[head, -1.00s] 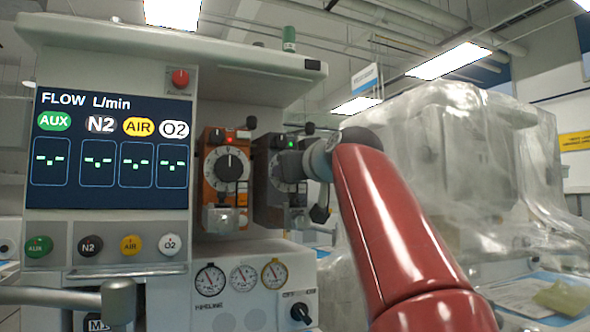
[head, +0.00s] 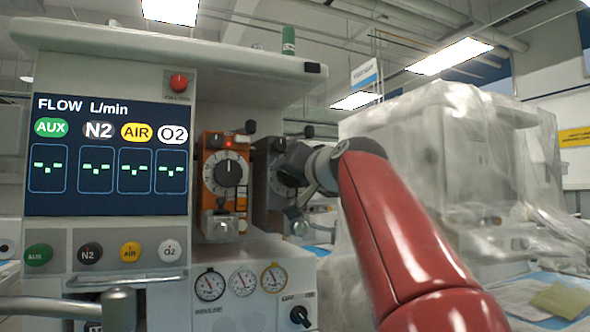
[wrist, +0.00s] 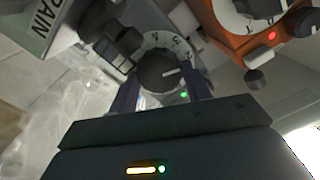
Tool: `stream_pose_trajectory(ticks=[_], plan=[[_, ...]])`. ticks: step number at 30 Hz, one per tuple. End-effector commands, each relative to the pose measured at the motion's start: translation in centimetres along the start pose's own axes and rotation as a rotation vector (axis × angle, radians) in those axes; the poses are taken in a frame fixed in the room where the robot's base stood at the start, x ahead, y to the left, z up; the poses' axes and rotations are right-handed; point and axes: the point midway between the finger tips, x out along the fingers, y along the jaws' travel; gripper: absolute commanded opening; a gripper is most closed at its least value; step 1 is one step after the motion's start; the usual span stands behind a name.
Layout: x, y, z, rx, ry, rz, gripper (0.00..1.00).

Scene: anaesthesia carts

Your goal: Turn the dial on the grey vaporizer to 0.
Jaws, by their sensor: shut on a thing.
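The grey vaporizer (head: 262,205) stands on the machine, right of the orange one. My gripper (head: 291,176) is at its front and hides most of its dial in the head view. In the wrist view the grey vaporizer's dial (wrist: 165,68) is a dark knob with a white mark, on a white numbered ring. The white mark points to the right in that picture. The two fingers of my gripper (wrist: 160,90) stand on either side of the knob and are shut on it. The ring's numbers are too blurred to read surely. A green light shows beside the dial.
The orange vaporizer (head: 221,178), with a red light and its own dial, sits close beside the grey one. A flow screen (head: 107,155) is at left, with gauges (head: 242,282) below. A plastic-covered machine (head: 455,180) stands at right.

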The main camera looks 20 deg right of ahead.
Motion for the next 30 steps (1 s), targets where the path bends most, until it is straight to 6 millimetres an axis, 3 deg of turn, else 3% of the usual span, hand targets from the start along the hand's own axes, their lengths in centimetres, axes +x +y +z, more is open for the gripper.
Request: stream_pose_trajectory(ticks=[30], plan=[[0.01,0.26,0.10,0.913,-0.002,-0.033,0.26]])
